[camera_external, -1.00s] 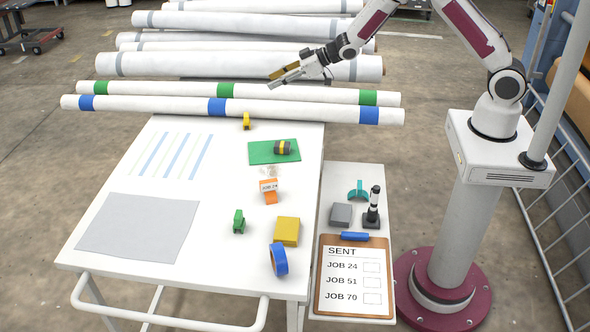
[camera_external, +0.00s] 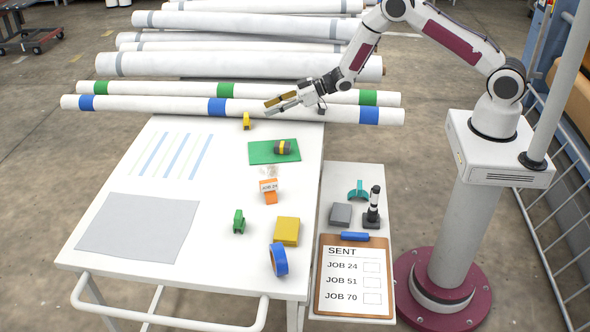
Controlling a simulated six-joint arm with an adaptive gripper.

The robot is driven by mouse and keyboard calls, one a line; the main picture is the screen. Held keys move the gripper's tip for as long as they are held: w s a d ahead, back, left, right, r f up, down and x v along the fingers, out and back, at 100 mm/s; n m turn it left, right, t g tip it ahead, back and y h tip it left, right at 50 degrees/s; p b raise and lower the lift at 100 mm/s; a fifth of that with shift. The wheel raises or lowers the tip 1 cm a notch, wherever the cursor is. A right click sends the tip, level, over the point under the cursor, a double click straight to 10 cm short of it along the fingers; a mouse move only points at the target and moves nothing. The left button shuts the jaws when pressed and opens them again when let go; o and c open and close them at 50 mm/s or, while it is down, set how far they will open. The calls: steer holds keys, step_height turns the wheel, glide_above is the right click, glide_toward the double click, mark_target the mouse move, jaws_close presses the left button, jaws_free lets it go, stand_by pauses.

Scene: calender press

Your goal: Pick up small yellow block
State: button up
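A small yellow block (camera_external: 246,121) stands near the far edge of the white table, left of the green mat. A larger flat yellow block (camera_external: 286,231) lies near the table's front right. My gripper (camera_external: 267,106) is in the air near the table's far edge, a little to the upper right of the small yellow block in the picture.
Long white rolls (camera_external: 160,108) lie behind the table. A green mat (camera_external: 260,157) holds a dark roll with a yellow band (camera_external: 283,148). An orange holder (camera_external: 270,197), green clip (camera_external: 239,222) and blue tape roll (camera_external: 279,260) stand nearby.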

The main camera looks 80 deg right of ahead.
mark_target(247, 121)
steer(key=shift+x, duration=1.3)
steer(key=shift+x, duration=2.6)
steer(key=shift+r, duration=0.15)
steer(key=c, duration=0.6)
